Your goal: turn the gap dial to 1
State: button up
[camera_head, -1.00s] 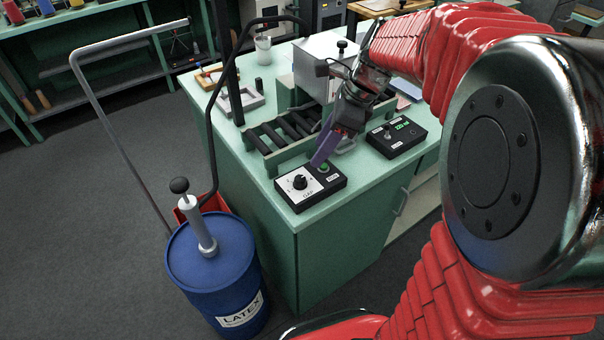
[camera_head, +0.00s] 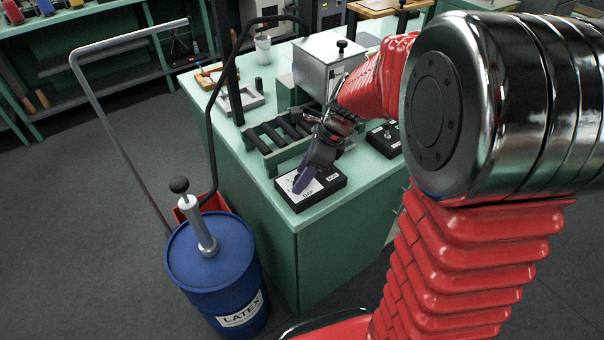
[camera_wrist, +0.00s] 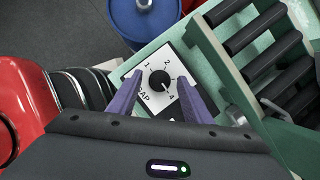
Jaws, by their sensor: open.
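The gap dial is a round black knob (camera_wrist: 159,79) on a white plate with numbers, marked GAP (camera_wrist: 146,97). In the wrist view the 1, 2 and 4 can be read; the knob's pale mark seems to point toward the 4. The plate sits on a black control box (camera_head: 325,189) near the bench corner. My gripper (camera_wrist: 160,80) is open, its two purple fingers on either side of the knob, with visible gaps; contact cannot be told. In the head view my gripper (camera_head: 300,183) covers the knob.
Black rollers (camera_head: 275,137) in a green frame stand just behind the box. A second black box (camera_head: 384,139) lies to the right, partly hidden by my arm.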

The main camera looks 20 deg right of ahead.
jog(key=shift+c, duration=0.3)
jog(key=c, duration=0.9)
jog(key=shift+a, duration=0.2)
jog(key=shift+c, duration=0.4)
jog(key=shift+d, duration=0.1)
